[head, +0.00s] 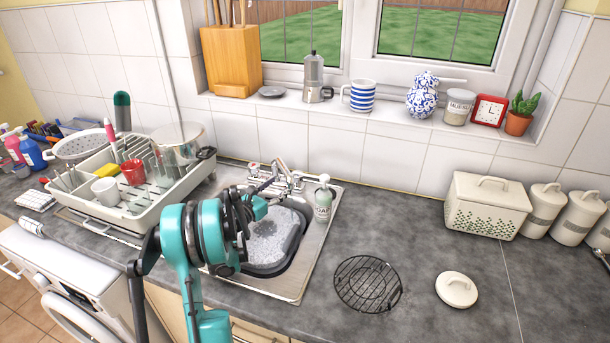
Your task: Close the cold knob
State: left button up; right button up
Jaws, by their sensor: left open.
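The tap (281,168) stands at the back of the steel sink. A knob with a reddish top (254,168) is on its left. Another knob (297,179), probably the cold one, is on its right; its marking is too small to read. My left gripper (268,187) is open and reaches from the teal arm toward the tap, just in front of it. Its fingers overlap the tap fittings in the picture, so I cannot tell whether they touch. My right gripper is not in view.
A black basin of suds (274,240) sits in the sink. A soap dispenser (323,199) stands right of the tap. A loaded dish rack (137,205) is to the left. A wire trivet (366,283) and a white lid (456,289) lie on the right counter, with bare room around them.

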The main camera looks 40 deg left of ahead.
aim_at(295, 176)
pick_arm(q)
jog(key=shift+m, duration=0.3)
jog(key=w, duration=0.2)
jog(key=w+b, duration=0.1)
jog(key=w, duration=0.2)
jog(key=w+f+b, duration=0.1)
jog(key=w, duration=0.1)
jog(key=shift+w+f, duration=0.1)
jog(key=shift+w, duration=0.75)
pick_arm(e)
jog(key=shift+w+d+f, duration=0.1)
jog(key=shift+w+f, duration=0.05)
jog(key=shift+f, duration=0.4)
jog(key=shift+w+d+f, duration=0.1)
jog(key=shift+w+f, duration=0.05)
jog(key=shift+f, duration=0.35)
pick_arm(q)
jog(key=c, duration=1.2)
